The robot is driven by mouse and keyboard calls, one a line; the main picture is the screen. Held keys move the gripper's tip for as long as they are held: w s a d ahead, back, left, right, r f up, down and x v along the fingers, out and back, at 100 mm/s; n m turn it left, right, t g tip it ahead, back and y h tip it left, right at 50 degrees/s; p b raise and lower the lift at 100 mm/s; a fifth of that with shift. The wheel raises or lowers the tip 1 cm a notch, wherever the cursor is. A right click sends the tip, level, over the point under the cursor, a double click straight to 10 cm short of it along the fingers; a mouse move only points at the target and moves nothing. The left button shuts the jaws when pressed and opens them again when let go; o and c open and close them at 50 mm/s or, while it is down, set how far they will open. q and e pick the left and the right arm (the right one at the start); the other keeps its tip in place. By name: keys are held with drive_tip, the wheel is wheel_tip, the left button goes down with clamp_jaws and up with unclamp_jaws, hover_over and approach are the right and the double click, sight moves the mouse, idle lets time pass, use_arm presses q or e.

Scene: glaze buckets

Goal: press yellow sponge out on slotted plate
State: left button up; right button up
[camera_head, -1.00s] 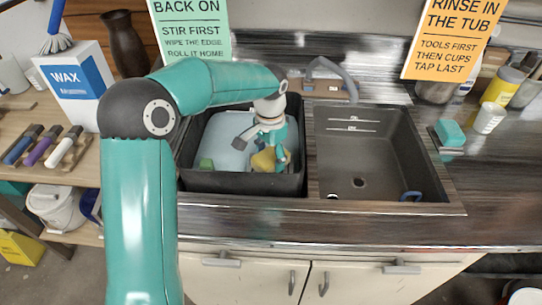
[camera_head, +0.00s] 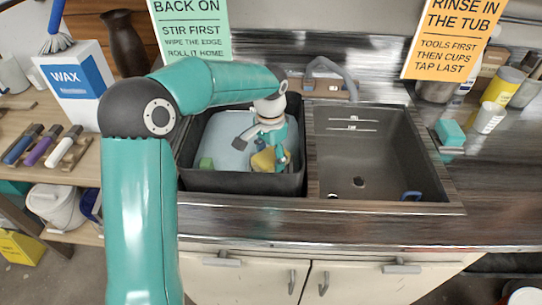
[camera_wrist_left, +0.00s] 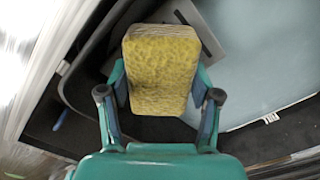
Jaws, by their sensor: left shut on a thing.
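My left gripper (camera_head: 270,150) reaches down into the black tub (camera_head: 240,183) and is shut on the yellow sponge (camera_head: 262,161). In the left wrist view the sponge (camera_wrist_left: 162,65) sits between the two teal fingers. A grey plate (camera_head: 243,141) shows beside the gripper, over the pale blue surface in the tub. In the left wrist view a grey plate with a slot (camera_wrist_left: 205,38) lies partly behind the sponge. I cannot tell whether the sponge touches it. My right gripper is not in view.
A small green block (camera_head: 206,163) is at the tub's front left. A wax box (camera_head: 75,83) stands at left.

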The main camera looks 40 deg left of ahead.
use_arm(q)
wheel_tip(320, 180, up, 7)
drive_tip(key=p, duration=0.6)
